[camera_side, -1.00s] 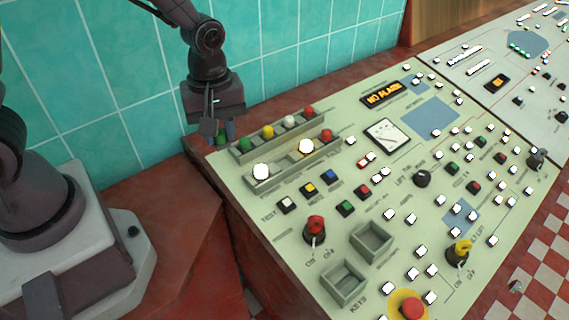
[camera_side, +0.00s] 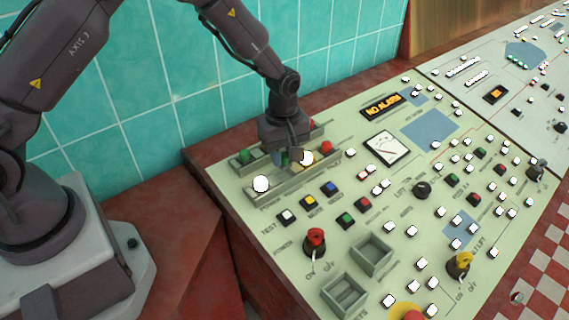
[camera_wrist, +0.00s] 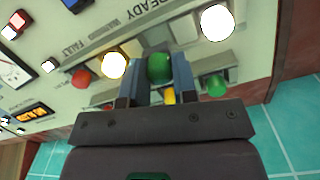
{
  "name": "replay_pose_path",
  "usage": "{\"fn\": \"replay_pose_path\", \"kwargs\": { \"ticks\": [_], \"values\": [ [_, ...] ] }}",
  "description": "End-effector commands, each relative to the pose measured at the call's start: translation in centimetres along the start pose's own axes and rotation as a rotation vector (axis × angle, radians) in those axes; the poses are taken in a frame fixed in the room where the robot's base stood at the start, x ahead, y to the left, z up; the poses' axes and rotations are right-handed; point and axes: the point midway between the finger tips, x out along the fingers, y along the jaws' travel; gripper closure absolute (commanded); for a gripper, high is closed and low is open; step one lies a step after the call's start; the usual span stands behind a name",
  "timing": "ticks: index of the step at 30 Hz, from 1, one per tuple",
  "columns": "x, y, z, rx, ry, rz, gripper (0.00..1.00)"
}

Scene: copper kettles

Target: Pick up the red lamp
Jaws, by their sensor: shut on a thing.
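My gripper (camera_side: 287,159) is shut on a green lamp (camera_wrist: 158,67), which sits between its two fingers over the front lamp rack. A red lamp (camera_side: 327,147) stands at the right end of that front rack, apart from the gripper. It also shows in the wrist view (camera_wrist: 82,78), left of the fingers. Another red lamp (camera_side: 311,124) in the back rack is mostly hidden behind my gripper. I cannot tell whether the held lamp touches the rack.
Lit white lamps (camera_side: 261,183) and (camera_side: 306,158) stand in the front rack on either side of my gripper. Another green lamp (camera_side: 245,156) is at the back rack's left end. A yellow lamp (camera_wrist: 168,97) shows behind the fingers. Buttons and empty trays (camera_side: 371,254) lie nearer the front.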

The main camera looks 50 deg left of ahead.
Motion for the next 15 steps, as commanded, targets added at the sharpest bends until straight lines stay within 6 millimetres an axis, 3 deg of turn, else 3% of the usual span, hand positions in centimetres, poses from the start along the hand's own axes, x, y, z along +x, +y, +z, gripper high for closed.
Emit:
{"fn": "replay_pose_path", "kwargs": {
  "ticks": [6, 15],
  "values": [
    [3.0, 0.2, -0.1, 0.000, 0.000, -0.004, 0.96],
    [3.4, 0.3, -0.1, 0.000, 0.000, 0.000, 0.96]
  ]
}}
